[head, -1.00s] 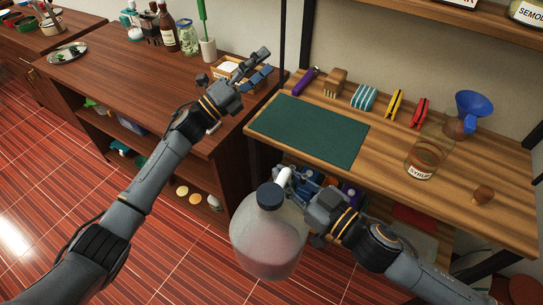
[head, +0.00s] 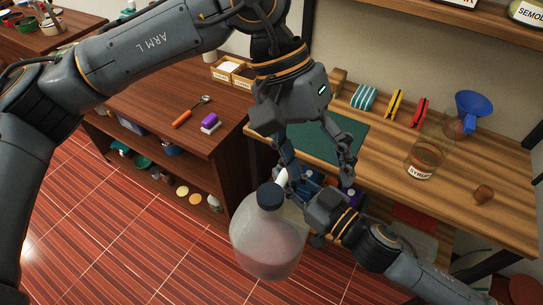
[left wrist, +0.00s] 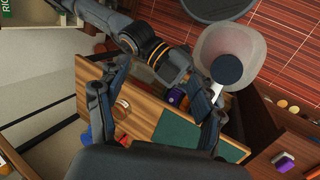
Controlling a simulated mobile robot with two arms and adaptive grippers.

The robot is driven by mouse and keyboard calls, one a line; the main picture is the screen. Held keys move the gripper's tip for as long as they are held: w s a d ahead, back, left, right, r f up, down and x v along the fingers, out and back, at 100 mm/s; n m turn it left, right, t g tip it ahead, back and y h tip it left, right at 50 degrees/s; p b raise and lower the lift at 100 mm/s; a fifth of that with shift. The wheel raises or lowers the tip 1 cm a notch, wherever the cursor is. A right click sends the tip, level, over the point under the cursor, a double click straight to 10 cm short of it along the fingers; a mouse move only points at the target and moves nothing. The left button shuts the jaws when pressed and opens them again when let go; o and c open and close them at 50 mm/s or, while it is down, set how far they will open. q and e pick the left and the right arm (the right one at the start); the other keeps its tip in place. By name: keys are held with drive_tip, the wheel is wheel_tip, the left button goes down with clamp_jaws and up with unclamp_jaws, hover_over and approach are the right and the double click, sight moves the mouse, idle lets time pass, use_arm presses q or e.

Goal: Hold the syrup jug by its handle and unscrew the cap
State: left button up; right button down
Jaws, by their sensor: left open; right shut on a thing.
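The translucent jug (head: 268,243) has a dark cap (head: 270,196) and a white handle (head: 283,177). It is held upright off the wooden bench, above the floor. My right gripper (head: 300,190) is shut on the handle and partly hides it. The cap sits on the jug's neck. My left gripper (head: 318,178) is open and empty, pointing down above the bench's front edge, right of and above the cap in the head view. In the left wrist view, the jug (left wrist: 222,42) and cap (left wrist: 227,69) lie beyond the right-hand finger, not between the fingers.
The wooden bench (head: 450,185) holds a green mat (head: 352,135), a glass jar labelled syrup (head: 423,163), a cork-like stopper (head: 483,194) and a blue funnel (head: 474,106). A darker counter (head: 155,105) stands left. Open floor lies left of the jug.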

sight(271, 194)
use_arm(q)
drive_tip(key=a+m+t+y, duration=0.1)
drive_tip(key=a, duration=0.1)
drive_tip(key=w+a+m+t+y, duration=0.1)
drive_tip(key=a+m, duration=0.1)
drive_tip(key=a+f+m+t+y, duration=0.1)
drive_tip(key=a+y, duration=0.1)
drive_tip(key=shift+w+t, duration=0.4)
drive_tip(key=shift+a+f+m, duration=0.1)
drive_tip(key=shift+f+m, duration=0.15)
drive_tip(key=shift+m, duration=0.05)
wheel_tip(271, 194, down, 8)
drive_tip(key=shift+w+r, duration=0.15)
drive_tip(key=shift+r, duration=0.1)
